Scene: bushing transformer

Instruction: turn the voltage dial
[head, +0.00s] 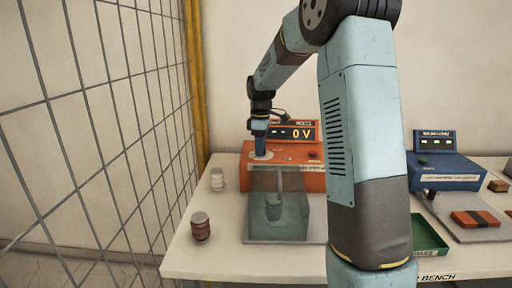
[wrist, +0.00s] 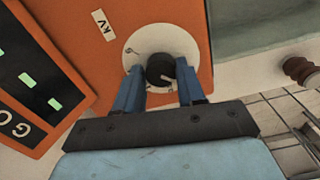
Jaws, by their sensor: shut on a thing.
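The voltage dial (wrist: 160,68) is a dark round knob on a pale disc on top of the orange unit (wrist: 160,18). My gripper (wrist: 161,80) is shut on the dial, with one blue finger on each side of it. In the head view my gripper (head: 262,150) reaches straight down onto the orange unit (head: 312,180), and the fingers hide the dial there. In the wrist view part of the display panel (wrist: 35,85) shows at the left with green lights.
A clear box (head: 290,222) with a grey part inside stands in front of the orange unit. Brown (head: 201,228) and white (head: 217,180) bushings stand at left. A blue unit (head: 445,172), a green tray (head: 428,240) and a wire fence (head: 100,120) flank the bench.

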